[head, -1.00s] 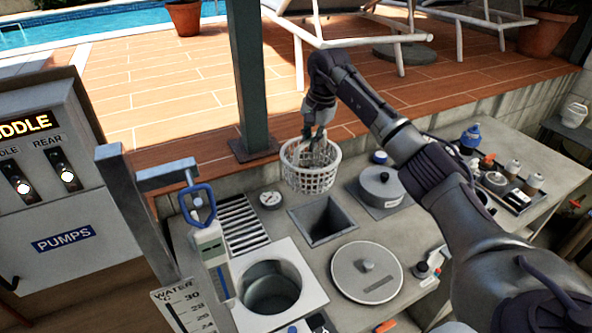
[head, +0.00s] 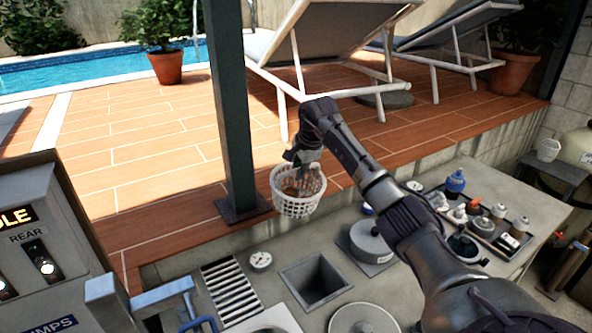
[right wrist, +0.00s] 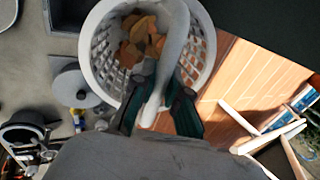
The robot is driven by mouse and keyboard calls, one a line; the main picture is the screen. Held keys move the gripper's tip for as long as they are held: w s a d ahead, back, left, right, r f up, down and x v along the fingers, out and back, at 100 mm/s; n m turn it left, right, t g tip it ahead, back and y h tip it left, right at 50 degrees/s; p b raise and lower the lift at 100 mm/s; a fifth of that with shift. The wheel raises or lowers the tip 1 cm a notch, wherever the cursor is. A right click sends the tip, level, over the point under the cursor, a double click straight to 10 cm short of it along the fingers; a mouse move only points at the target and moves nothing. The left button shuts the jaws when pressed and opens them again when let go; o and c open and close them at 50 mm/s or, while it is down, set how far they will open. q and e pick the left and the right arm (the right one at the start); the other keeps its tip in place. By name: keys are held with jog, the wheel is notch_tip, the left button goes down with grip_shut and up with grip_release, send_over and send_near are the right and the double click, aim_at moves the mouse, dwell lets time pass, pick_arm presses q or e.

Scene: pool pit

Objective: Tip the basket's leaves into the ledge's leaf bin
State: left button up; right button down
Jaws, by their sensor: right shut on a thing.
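The white lattice basket (head: 297,205) hangs upright, its open top showing brown leaves (head: 300,186) inside. The right wrist view shows the basket's rim (right wrist: 88,50), the leaves (right wrist: 140,40) and a pale central handle (right wrist: 170,60). My right gripper (head: 301,163) is shut on that handle; its dark fingers (right wrist: 160,100) sit on both sides of it. A square, dark opening in the ledge (head: 315,281), which looks like the leaf bin, lies below and nearer than the basket in the head view. It appears empty. My left gripper is not in view.
A green post (head: 228,110) stands left of the basket at the deck's edge. On the ledge are a slotted grate (head: 230,290), a gauge (head: 260,261), a lidded grey pot (head: 372,240) and a tray of bottles (head: 485,220). White loungers (head: 330,40) stand behind.

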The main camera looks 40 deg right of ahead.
jog(key=s+f+t+h+b, duration=0.1)
jog(key=s+f+t+b, duration=0.1)
jog(key=s+t+b, duration=0.5)
jog(key=s+a+f+t+h+b, duration=0.1)
jog(key=s+t+b, duration=0.5)
jog(key=t+b, duration=0.7)
jog(key=shift+s+a+f+b, duration=0.3)
jog(key=shift+f+b, duration=0.55)
jog(key=shift+b, duration=2.55)
